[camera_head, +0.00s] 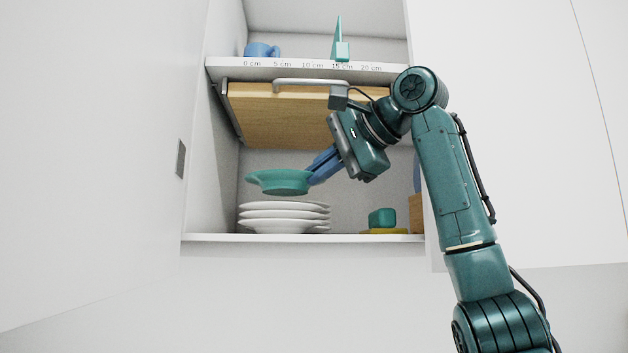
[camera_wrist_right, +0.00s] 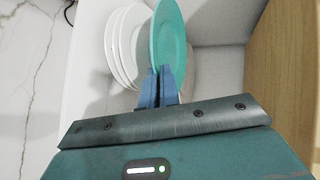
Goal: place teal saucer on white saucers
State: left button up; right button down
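The teal saucer (camera_head: 278,181) is held above the stack of white saucers (camera_head: 284,216) in the lower cabinet compartment, with a small gap between them. It is roughly level. My right gripper (camera_head: 318,167) is shut on the right side of its rim. In the right wrist view the blue fingers (camera_wrist_right: 158,88) pinch the edge of the teal saucer (camera_wrist_right: 168,38), and the white saucers (camera_wrist_right: 126,45) show beside it. My left gripper is not in view.
A wooden panel (camera_head: 270,116) with a grey handle hangs under the upper shelf (camera_head: 300,67), above the saucers. A teal block-like item (camera_head: 382,217) on a yellow piece stands to the right on the lower shelf (camera_head: 340,238). A blue mug (camera_head: 262,50) stands on the upper shelf.

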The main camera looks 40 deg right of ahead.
jog(key=shift+w+a, duration=0.15)
jog(key=shift+w, duration=0.5)
notch_tip(320, 180, down, 2)
jog(key=shift+f, duration=0.7)
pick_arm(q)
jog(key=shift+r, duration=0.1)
pick_arm(e)
jog(key=shift+s, duration=0.1)
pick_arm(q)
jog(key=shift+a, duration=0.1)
pick_arm(e)
jog(key=c, duration=1.9)
grip_release()
jog(key=shift+f, duration=0.15)
jog(key=shift+c, duration=0.2)
jog(key=shift+s, duration=0.15)
pick_arm(q)
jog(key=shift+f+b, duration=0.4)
jog(key=shift+b, duration=0.5)
pick_arm(e)
jog(key=v, duration=1.1)
jog(key=shift+s+r, duration=0.3)
